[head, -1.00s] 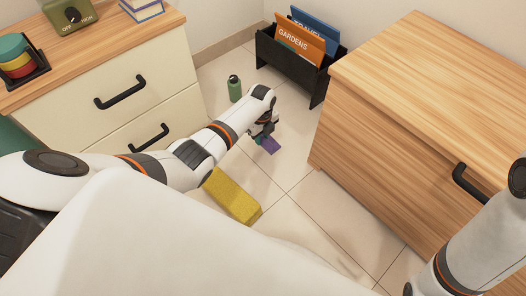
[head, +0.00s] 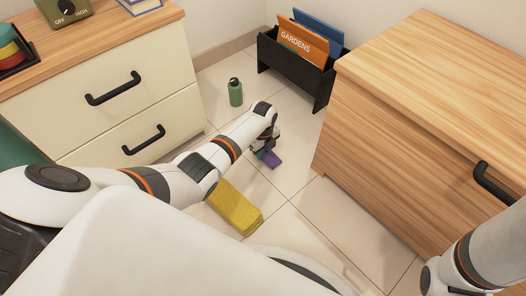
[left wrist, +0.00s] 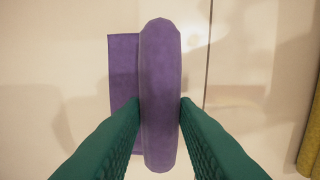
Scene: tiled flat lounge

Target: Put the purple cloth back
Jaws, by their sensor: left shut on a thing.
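The purple cloth (head: 271,159) is at the end of my left arm, low over the tiled floor in the head view. In the left wrist view the cloth (left wrist: 160,90) is a folded or rolled purple strip with a flat flap on its left side. My left gripper (left wrist: 160,112) is shut on the strip, one green finger on each side. In the head view the left gripper (head: 266,148) partly hides the cloth. I cannot tell whether the cloth touches the floor. My right arm shows at the lower right, but its gripper is out of view.
A yellow block-like thing (head: 235,208) lies on the floor near my left arm. A green bottle (head: 235,93) stands behind. A black rack (head: 292,68) holds books. A cream drawer unit (head: 120,100) is at left, a wooden one (head: 400,130) at right.

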